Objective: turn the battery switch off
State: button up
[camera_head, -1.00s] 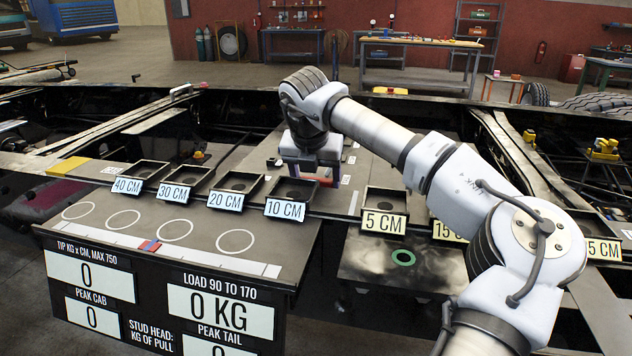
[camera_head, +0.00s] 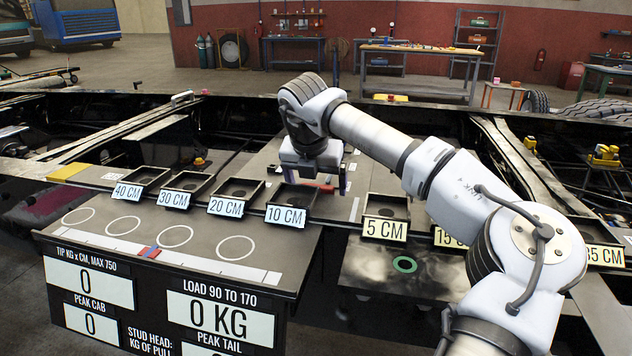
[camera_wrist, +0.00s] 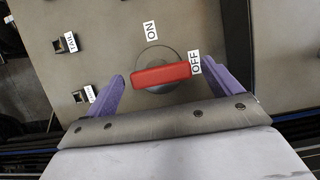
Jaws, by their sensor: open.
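The battery switch is a red bar handle (camera_wrist: 162,74) on a round grey base in the wrist view. The bar lies crosswise, its right end beside the OFF label (camera_wrist: 195,63). The ON label (camera_wrist: 150,31) is above the base. My gripper (camera_wrist: 163,69) is open, with one purple finger near each end of the bar; contact cannot be told. In the head view my gripper (camera_head: 316,178) is over the panel behind the 10 CM tray, and a little of the red handle (camera_head: 322,187) shows beneath it.
A row of labelled trays, including the 10 CM tray (camera_head: 288,198) and 5 CM tray (camera_head: 386,208), stands in front of the gripper. Small dark fittings with a TAIL label (camera_wrist: 65,43) are left of the switch. Dark chassis rails surround the panel.

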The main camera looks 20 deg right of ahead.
jog(key=shift+r, duration=0.1)
jog(key=v, duration=1.3)
jog(key=shift+s+r, duration=0.2)
jog(key=shift+r, duration=0.1)
jog(key=shift+r, duration=0.1)
